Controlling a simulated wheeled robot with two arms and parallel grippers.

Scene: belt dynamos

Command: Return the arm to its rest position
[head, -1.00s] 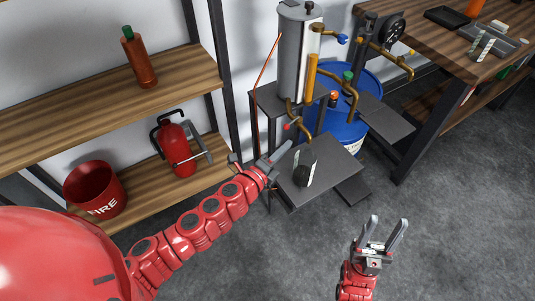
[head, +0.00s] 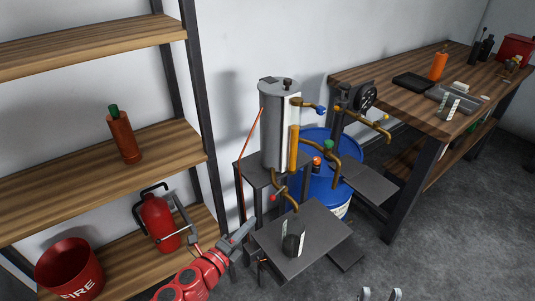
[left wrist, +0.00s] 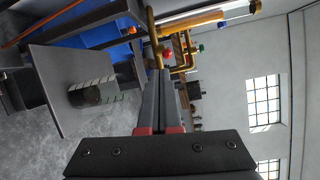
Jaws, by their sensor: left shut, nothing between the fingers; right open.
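My left gripper (head: 242,232) is shut and empty, just left of a small grey table in the head view. In the left wrist view its closed fingers (left wrist: 161,98) point toward the equipment with nothing between them. My right gripper (head: 381,294) is open at the bottom edge of the head view, with only its fingertips showing. A small black cylinder with a pale label (head: 292,243) stands on the grey table (head: 325,238), apart from my left gripper. It also shows in the left wrist view (left wrist: 88,95).
A grey metal tank with brass taps (head: 278,125) stands behind the table, beside a blue drum (head: 325,190). Wooden shelves (head: 60,195) at left hold a fire extinguisher (head: 158,222), a red bucket (head: 68,268) and an orange bottle (head: 123,137). A workbench (head: 410,105) is at right.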

